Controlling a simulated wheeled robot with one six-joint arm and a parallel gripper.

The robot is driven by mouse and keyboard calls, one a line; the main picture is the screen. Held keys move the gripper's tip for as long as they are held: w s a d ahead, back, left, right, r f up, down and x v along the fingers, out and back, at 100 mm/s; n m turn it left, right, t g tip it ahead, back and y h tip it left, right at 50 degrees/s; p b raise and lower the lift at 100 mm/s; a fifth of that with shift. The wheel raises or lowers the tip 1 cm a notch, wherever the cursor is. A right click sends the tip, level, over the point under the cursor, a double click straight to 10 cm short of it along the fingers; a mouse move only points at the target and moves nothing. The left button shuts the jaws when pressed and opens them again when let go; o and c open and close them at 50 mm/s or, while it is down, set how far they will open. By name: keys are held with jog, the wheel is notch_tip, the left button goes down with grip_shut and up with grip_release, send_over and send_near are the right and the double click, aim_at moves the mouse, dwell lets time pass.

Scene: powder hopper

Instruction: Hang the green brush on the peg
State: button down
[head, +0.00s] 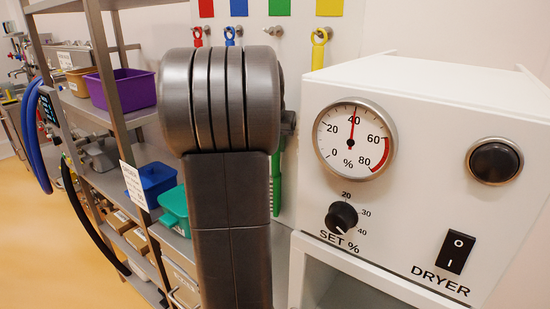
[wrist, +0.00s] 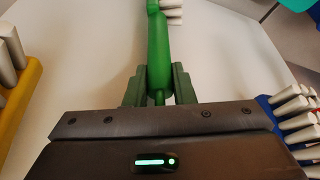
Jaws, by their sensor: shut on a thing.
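The green brush (wrist: 158,45) is between the two fingers of my gripper (wrist: 158,88), which is shut on it, in the wrist view. Its handle runs up toward the top edge, with pale bristles at the upper right. In the head view part of the green brush (head: 277,183) shows just right of my arm, which hides most of it and my gripper. The peg (head: 274,31) under the green square (head: 279,7) is a bare metal stub on the wall panel. The brush is below it and apart from it.
A red brush (head: 198,37), a blue brush (head: 232,36) and a yellow brush (head: 319,48) hang on neighbouring pegs. The white dryer box (head: 430,90) stands close on the right. Shelves with a purple bin (head: 125,90) are on the left.

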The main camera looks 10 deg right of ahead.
jog(key=f, duration=0.3)
jog(key=shift+s+a, duration=0.2)
jog(key=shift+w+d+f+p, duration=0.1)
jog(key=shift+f+p, duration=0.3)
jog(key=shift+f, duration=0.3)
jog(key=shift+w+d+f+p, duration=0.1)
jog(key=shift+f+p, duration=0.25)
jog(key=shift+f, duration=0.45)
jog(key=shift+f, duration=0.1)
jog(key=shift+f, duration=0.15)
jog(key=c, duration=1.2)
grip_release()
jog(key=shift+c, duration=0.2)
jog(key=b+v, duration=0.2)
jog(key=v, duration=1.2)
jog(key=shift+s+f, duration=0.15)
jog(key=shift+s, duration=0.25)
